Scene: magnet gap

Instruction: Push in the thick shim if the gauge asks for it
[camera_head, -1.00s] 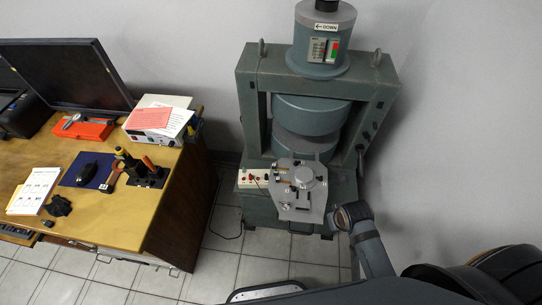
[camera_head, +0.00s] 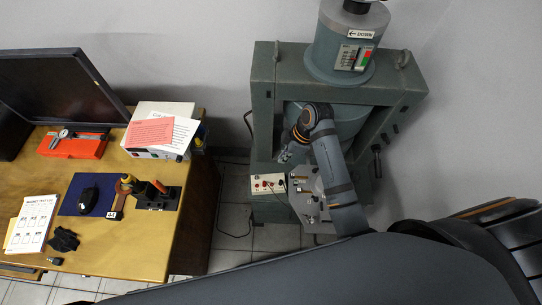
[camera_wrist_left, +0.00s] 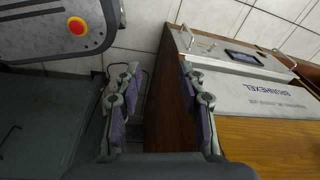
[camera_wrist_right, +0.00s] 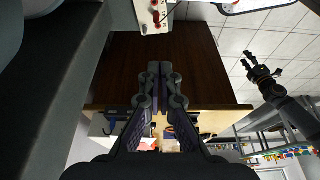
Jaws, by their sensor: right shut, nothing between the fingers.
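The grey-green magnet press (camera_head: 264,95) stands against the wall. Its gauge (camera_head: 355,57), with a pale scale and a red and green strip, sits on the top cylinder beside a DOWN label; I cannot read its value. A grey plate (camera_head: 309,182) with small fittings is at the front of the press, partly hidden by my right arm. I cannot make out the thick shim. My right gripper (camera_head: 285,156) is shut and empty in front of the press, left of the plate. My left gripper (camera_wrist_left: 157,100) is open and empty beside the desk side, outside the head view.
A white box with red knobs (camera_head: 268,184) stands left of the plate. Tiled floor lies between desk and press.

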